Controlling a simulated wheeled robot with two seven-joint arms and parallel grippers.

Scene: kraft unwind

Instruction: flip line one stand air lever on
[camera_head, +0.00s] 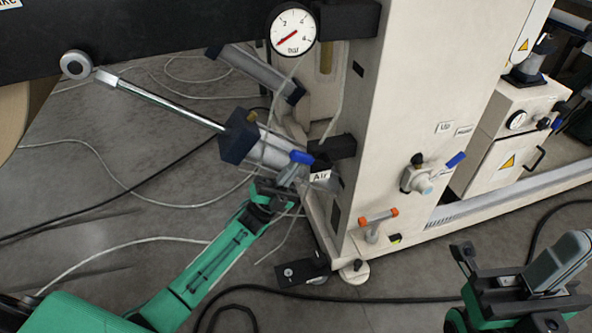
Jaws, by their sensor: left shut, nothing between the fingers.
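The air lever (301,157) is a small blue handle on the stand, just above a white label reading "Air" (320,176). It sits beside the lower end of a grey cylinder. My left gripper (287,177) is shut and empty, right below the blue handle. Whether its fingertips touch the handle I cannot tell. Its fingers partly cover the valve below the handle. My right gripper (515,272) is at the lower right, far from the lever; its finger gap is unclear.
A pressure gauge (293,28) hangs above. Another blue-handled valve (418,178) is on the pale column (410,120), near labels. An orange-ended part (378,217) stands out low on the column. Hoses lie on the grey floor.

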